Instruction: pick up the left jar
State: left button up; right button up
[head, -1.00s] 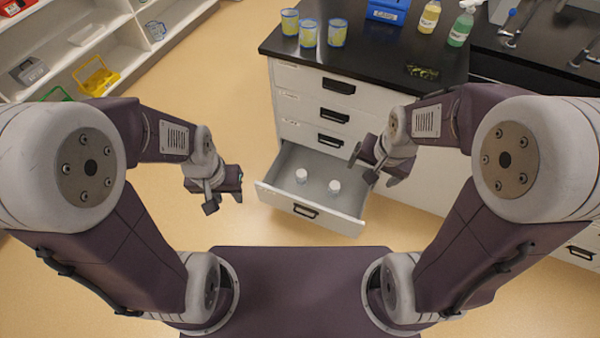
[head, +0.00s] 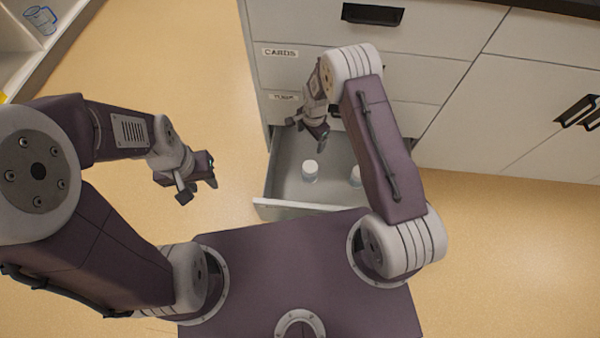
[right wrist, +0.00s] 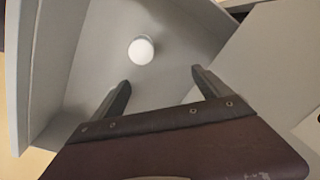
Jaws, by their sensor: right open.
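Two small white-capped jars stand in the open drawer (head: 268,207). The left jar (head: 310,170) is in full view. The right jar (head: 355,176) is partly hidden behind my right arm. My right gripper (head: 312,132) is open and empty, above the back part of the drawer, a little behind the left jar in the picture. In the right wrist view, one white-lidded jar (right wrist: 141,51) shows beyond the open fingers (right wrist: 160,79), apart from them; which jar it is I cannot tell. My left gripper (head: 198,188) is open and empty, left of the drawer over the floor.
The grey cabinet (head: 440,75) rises behind the drawer, with labelled closed drawers and black handles (head: 372,14). The drawer walls surround the jars. Tan floor (head: 215,80) is clear to the left. A white shelf (head: 12,50) stands at the far left.

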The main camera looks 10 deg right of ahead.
jog(key=g+b, duration=0.1)
jog(key=b, duration=0.3)
send_over(310, 167)
notch_tip(310, 167, down, 11)
jog(key=shift+d+r, duration=0.1)
jog(key=shift+r, duration=0.05)
pick_arm(q)
notch_tip(310, 167, down, 6)
